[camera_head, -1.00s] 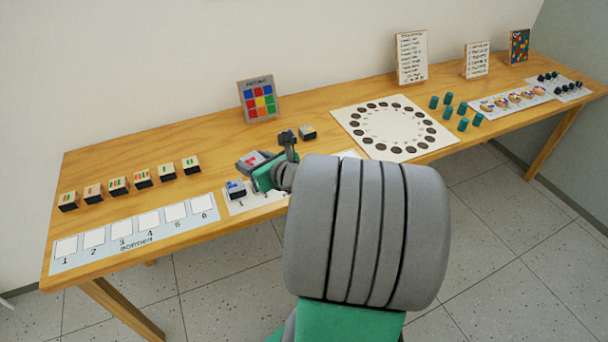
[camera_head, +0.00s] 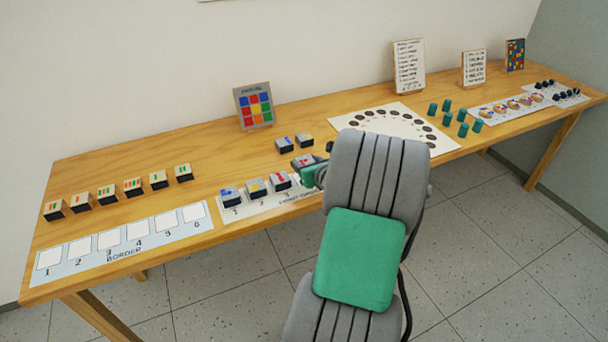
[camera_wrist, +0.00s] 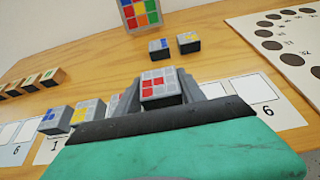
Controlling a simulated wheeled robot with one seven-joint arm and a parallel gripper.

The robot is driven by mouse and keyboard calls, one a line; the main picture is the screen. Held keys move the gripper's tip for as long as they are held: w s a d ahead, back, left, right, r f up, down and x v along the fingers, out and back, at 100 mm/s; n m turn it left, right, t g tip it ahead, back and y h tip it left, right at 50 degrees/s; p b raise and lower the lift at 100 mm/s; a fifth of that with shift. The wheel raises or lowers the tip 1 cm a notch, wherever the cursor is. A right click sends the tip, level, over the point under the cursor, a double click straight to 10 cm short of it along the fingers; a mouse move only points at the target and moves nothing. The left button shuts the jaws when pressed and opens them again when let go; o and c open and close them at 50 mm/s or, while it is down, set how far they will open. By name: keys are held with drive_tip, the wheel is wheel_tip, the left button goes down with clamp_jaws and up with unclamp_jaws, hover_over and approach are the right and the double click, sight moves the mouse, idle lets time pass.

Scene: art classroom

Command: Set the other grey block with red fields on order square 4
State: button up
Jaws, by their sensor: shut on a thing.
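My gripper (camera_wrist: 158,92) is shut on a grey block with red fields (camera_wrist: 158,84), seen between the fingers in the wrist view. In the head view this held block (camera_head: 303,161) is near the fourth place of the order strip (camera_head: 237,214), partly hidden by my arm. I cannot tell its height above the strip. Order square 4 is hidden in both views. Three grey blocks stand in a row on the strip: one with blue fields (camera_head: 231,196), one with yellow (camera_head: 256,190), and the other with red (camera_head: 280,181).
Two more grey blocks, blue-marked (camera_head: 284,144) and yellow-marked (camera_head: 304,138), stand behind the strip. A colour pattern card (camera_head: 254,106) stands farther back. The border strip (camera_head: 122,238) and several striped blocks are at left. A dotted-circle sheet (camera_head: 425,141) and teal cylinders are at right.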

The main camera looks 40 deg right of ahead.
drive_tip(key=shift+w+d+f, duration=0.2)
drive_tip(key=shift+w+f, duration=0.45)
drive_tip(key=shift+f, duration=0.2)
drive_tip(key=shift+d+f, duration=0.1)
drive_tip(key=shift+f, duration=1.35)
drive_tip(key=shift+b, duration=0.3)
drive_tip(key=shift+f, duration=0.15)
drive_tip(key=o, duration=1.1)
